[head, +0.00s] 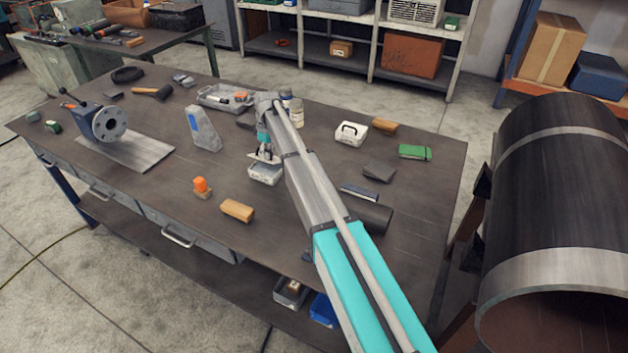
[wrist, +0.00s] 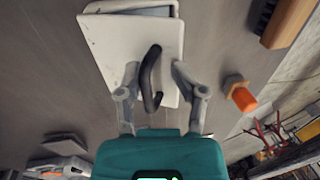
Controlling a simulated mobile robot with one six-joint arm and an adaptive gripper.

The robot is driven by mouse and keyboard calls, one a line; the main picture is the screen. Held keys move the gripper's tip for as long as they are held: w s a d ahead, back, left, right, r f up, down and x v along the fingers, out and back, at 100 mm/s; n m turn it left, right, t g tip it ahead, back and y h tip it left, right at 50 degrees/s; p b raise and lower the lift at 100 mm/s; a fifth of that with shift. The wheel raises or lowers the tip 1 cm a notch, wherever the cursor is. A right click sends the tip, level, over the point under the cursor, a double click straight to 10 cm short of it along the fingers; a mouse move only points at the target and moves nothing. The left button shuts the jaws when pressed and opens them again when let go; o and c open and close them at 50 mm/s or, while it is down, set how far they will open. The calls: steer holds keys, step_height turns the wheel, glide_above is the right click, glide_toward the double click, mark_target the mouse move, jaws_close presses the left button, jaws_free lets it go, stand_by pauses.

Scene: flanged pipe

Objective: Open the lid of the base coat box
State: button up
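The base coat box (head: 266,177) is a small white box on the workbench, below the end of my arm in the head view. Its white lid (wrist: 112,40) with a dark curved handle (wrist: 149,78) fills the middle of the wrist view. The lid looks tilted up from the box, whose rim (wrist: 150,9) shows past the lid's top edge. I cannot read a label. My gripper (wrist: 155,72) is open, with one finger on each side of the handle and gaps between. It also shows in the head view (head: 264,154). The fingertips are close to the lid; contact is unclear.
A second white box with a dark handle (head: 351,134) stands to the right, its lid down. An orange-topped item (head: 201,187), a wooden brush (head: 238,210) and a grey upright holder (head: 203,129) stand to the left. A grey tray (head: 220,98) lies behind. Bench front is mostly clear.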

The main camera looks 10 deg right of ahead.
steer(key=shift+s+a+f+b, duration=0.35)
steer(key=shift+s+f+b, duration=0.25)
steer(key=shift+f, duration=0.2)
step_height(320, 180, up, 14)
steer(key=w+d+p, duration=0.2)
steer(key=p, duration=1.2)
steer(key=s+d+f+m+b, duration=0.1)
steer(key=s+d+m, duration=0.1)
steer(key=s+d, duration=0.2)
steer(key=s+d+f+m+b, duration=0.2)
steer(key=s+d, duration=0.1)
steer(key=s, duration=0.8)
steer(key=s+d+f+m+t+b, duration=0.1)
steer(key=s+d+f+m, duration=0.1)
steer(key=s+d, duration=0.2)
steer(key=shift+s+d+m+h+b, duration=0.15)
steer(key=shift+s+m+h+b, duration=0.05)
steer(key=shift+s, duration=0.75)
steer(key=shift+s+d+m+h+b, duration=0.15)
steer(key=shift+s+m+h, duration=0.05)
steer(key=shift+s, duration=0.7)
